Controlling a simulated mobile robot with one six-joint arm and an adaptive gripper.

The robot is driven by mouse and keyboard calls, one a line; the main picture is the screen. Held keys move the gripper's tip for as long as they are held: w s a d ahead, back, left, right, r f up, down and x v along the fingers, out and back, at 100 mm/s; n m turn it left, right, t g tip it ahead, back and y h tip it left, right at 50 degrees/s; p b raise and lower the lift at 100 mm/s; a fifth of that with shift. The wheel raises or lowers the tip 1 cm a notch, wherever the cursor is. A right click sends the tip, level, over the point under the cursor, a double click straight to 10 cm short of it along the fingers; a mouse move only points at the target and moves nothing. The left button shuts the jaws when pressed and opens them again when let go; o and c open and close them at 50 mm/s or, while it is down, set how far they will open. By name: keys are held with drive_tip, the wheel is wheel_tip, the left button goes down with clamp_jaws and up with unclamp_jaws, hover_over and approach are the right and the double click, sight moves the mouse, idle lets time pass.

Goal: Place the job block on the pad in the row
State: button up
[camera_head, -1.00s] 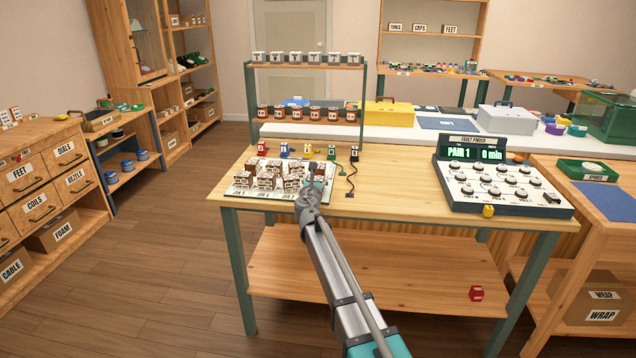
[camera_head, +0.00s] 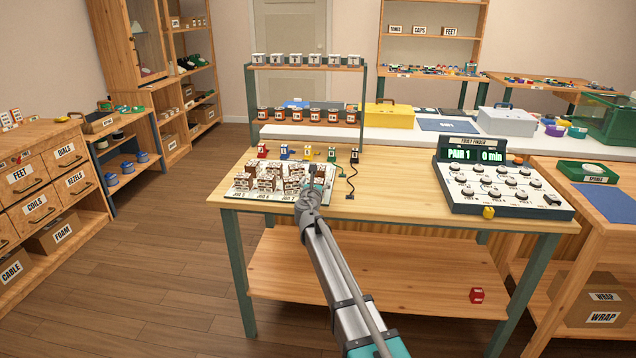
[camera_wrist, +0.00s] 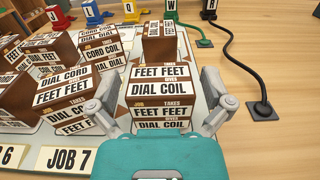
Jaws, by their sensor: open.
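Brown job blocks with white printed labels stand in rows on a pale board (camera_head: 240,192) on the workbench. In the wrist view, a block reading FEET FEET over DIAL COIL (camera_wrist: 160,88) is in the right-hand row, with a lower label (camera_wrist: 160,113) in front of it and a plain-topped brown block (camera_wrist: 159,50) behind. My gripper (camera_wrist: 161,106) is open, one finger on each side of this row; I cannot tell whether the fingers touch it. The row label JOB 7 (camera_wrist: 67,159) shows at lower left. My gripper hides the near end of this row and any pad there.
Several small coloured lettered pieces stand behind the board, including a green one (camera_wrist: 171,10) and a black one (camera_wrist: 209,9) with cables. A fault finder console (camera_head: 500,190) is at the bench's right. Bare wood (camera_head: 400,190) lies between. A red cube (camera_head: 477,295) sits on the lower shelf.

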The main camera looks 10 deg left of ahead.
drive_tip(key=shift+r, duration=0.2)
drive_tip(key=s, duration=1.2)
drive_tip(key=shift+a, duration=0.2)
drive_tip(key=shift+d+f, duration=0.1)
drive_tip(key=s+d+f+m+g+h, duration=0.2)
drive_tip(key=s+d+f+m+g, duration=0.1)
drive_tip(key=d+m, duration=0.45)
drive_tip(key=s+d+f+m+g+h, duration=0.2)
drive_tip(key=s+d+f+m+g, duration=0.15)
drive_tip(key=d+m, duration=0.35)
drive_tip(key=s+d+f+m+g+h, duration=0.2)
drive_tip(key=s+d+f+m, duration=0.15)
drive_tip(key=d+m, duration=0.4)
drive_tip(key=s+d+f+m+g+y, duration=0.3)
drive_tip(key=s+m, duration=0.3)
drive_tip(key=s, duration=0.3)
drive_tip(key=s+d+f+m+g+y, duration=0.3)
drive_tip(key=s+f+m+g, duration=0.2)
drive_tip(key=s, duration=0.5)
drive_tip(key=m+g, duration=0.1)
drive_tip(key=m, duration=0.1)
drive_tip(key=shift+s+d+f+m+y, duration=0.15)
drive_tip(key=shift+s+f+m+y, duration=0.1)
drive_tip(key=shift+m+y, duration=0.05)
drive_tip(key=shift+g, duration=0.25)
